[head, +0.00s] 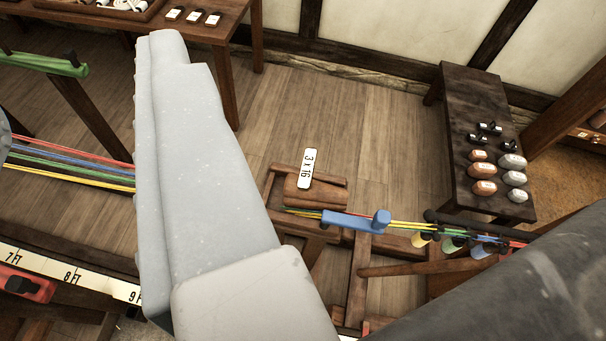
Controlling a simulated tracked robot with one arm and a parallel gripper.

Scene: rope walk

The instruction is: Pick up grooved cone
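A brown, rounded wooden piece (318,196) lies in a wooden cradle near the middle of the head view, with a white "3 x 16" tag on it. It may be the grooved cone; I cannot make out any grooves. Coloured strands meet its right lower side at a blue bar with a knob (352,222). My gripper (165,60) shows as one large grey finger with a ridged left edge, left of the wooden piece and nearer the camera. Nothing touches that ridged edge, so it looks open and empty. The other finger is not clearly seen.
A dark bench (462,110) at the right holds several oval pieces and black clips. Strands run right to a hook rail (470,228). Taut coloured ropes (70,167) cross at left above a foot-marked rail (70,275). A table (215,28) stands at the back. Floor behind the cradle is clear.

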